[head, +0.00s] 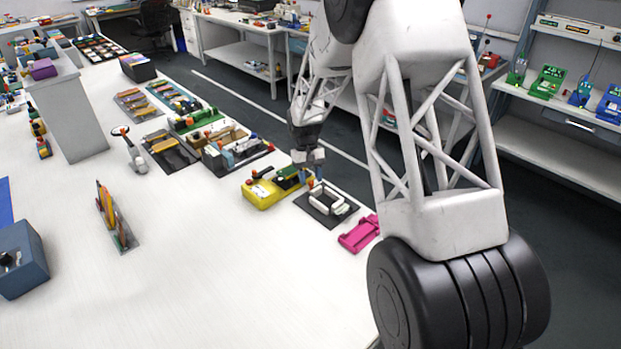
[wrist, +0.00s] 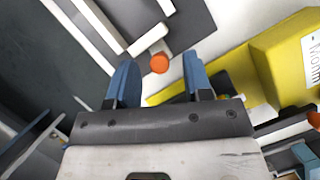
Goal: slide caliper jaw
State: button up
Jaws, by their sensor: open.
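In the wrist view, the two blue fingers of my gripper (wrist: 160,68) are apart. A short white piece (wrist: 146,39) with an orange round end (wrist: 159,63) shows between and just beyond the fingertips. I cannot tell whether the fingers touch it.
A yellow device (head: 264,193) stands just left of the mat; it is right of the fingers in the wrist view (wrist: 262,62). A magenta block (head: 359,234) lies to the right. The table's front middle (head: 220,270) is clear.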

aim_at(317, 188)
jog(key=shift+s+f, duration=0.1)
jog(key=shift+f, duration=0.1)
grip_shut()
dwell(0.3)
jog(key=shift+s+d, duration=1.05)
jog(key=shift+d, duration=0.05)
grip_release()
jog(key=shift+r, duration=0.15)
